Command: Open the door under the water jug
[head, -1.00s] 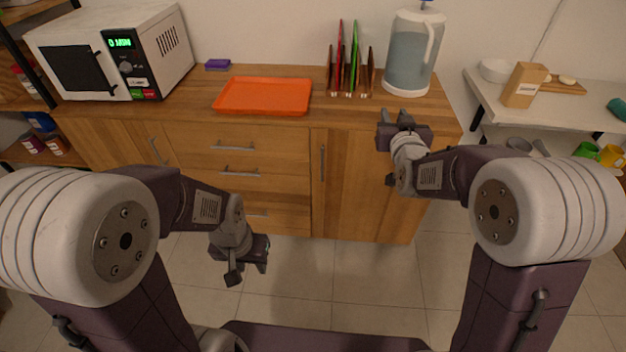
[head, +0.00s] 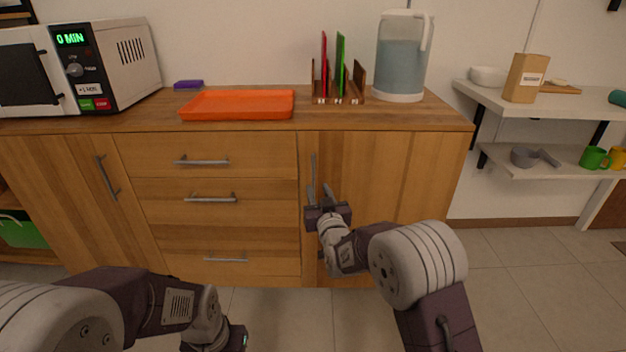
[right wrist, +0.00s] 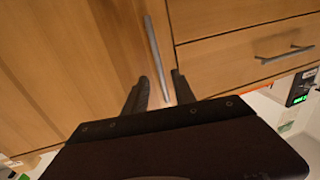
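The water jug (head: 401,58), clear with a white lid and handle, stands on the right end of the wooden cabinet. Below it is a shut wooden door (head: 395,175); its upright metal bar handle (head: 313,172) is near its left edge. My right gripper (head: 320,192) is open in front of the handle's lower part. In the right wrist view the handle (right wrist: 157,55) runs between the two dark fingers (right wrist: 161,92); I cannot tell how deep it sits between them. My left gripper (head: 228,340) is low at the bottom edge, partly cut off, its fingers unclear.
Drawers with bar handles (head: 211,198) lie left of the door. An orange tray (head: 238,105), a rack with red and green boards (head: 340,75) and a microwave (head: 90,65) stand on top. Wall shelves (head: 555,108) are at the right. The floor (head: 530,260) there is clear.

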